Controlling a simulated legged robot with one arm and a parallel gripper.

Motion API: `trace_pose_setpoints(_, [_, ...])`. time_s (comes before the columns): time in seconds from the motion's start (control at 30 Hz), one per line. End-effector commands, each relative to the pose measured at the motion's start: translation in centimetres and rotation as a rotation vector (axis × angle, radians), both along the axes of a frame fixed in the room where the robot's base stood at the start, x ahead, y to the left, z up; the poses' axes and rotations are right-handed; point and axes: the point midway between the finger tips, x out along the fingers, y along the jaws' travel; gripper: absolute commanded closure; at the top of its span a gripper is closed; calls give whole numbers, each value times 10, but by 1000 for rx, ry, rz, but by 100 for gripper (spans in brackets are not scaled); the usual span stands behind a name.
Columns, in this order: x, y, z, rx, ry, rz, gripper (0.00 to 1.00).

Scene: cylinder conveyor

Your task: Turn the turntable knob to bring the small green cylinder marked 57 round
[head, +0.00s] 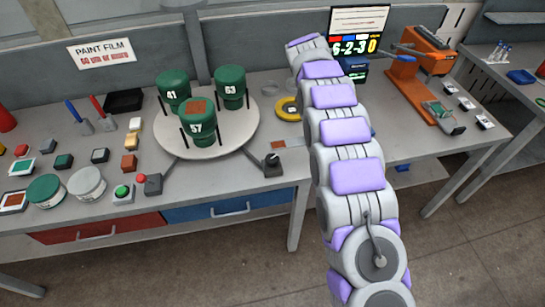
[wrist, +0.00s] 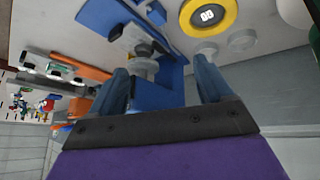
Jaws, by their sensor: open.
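The small green cylinder marked 57 (head: 197,128) stands upright at the front of the white round turntable (head: 225,145). Green cylinders marked 41 (head: 173,88) and 63 (head: 231,87) stand behind it. A black knob-like control (head: 272,165) sits at the turntable's front right, and a red-topped control (head: 152,184) at its front left; I cannot tell for sure which is the turntable knob. In the wrist view my gripper (wrist: 162,68) is open, its blue fingers apart, with a blue device (wrist: 160,85) beyond them. Its tips cannot be made out in the head view.
My arm crosses the bench right of the turntable. A yellow ring (head: 289,108) lies between them; a yellow round gauge (wrist: 208,15) shows in the wrist view. An orange press (head: 408,80) stands right, a digital display (head: 357,47) behind. Tools, buttons and jars (head: 87,183) crowd the left.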

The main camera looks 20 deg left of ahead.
Motion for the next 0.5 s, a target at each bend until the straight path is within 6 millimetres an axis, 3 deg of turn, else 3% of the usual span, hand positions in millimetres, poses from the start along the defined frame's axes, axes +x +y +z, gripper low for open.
trace_pose_setpoints(0.1, [-65, 37, -12, 22, 218, 33, 20])
trace_pose_setpoints(0.23, [-127, 64, -17, 33, 418, 88, 20])
trace_pose_setpoints(0.33, [-158, 76, -17, 35, 516, 124, 20])
trace_pose_setpoints(0.5, [-178, 82, -19, 36, 579, 150, 20])
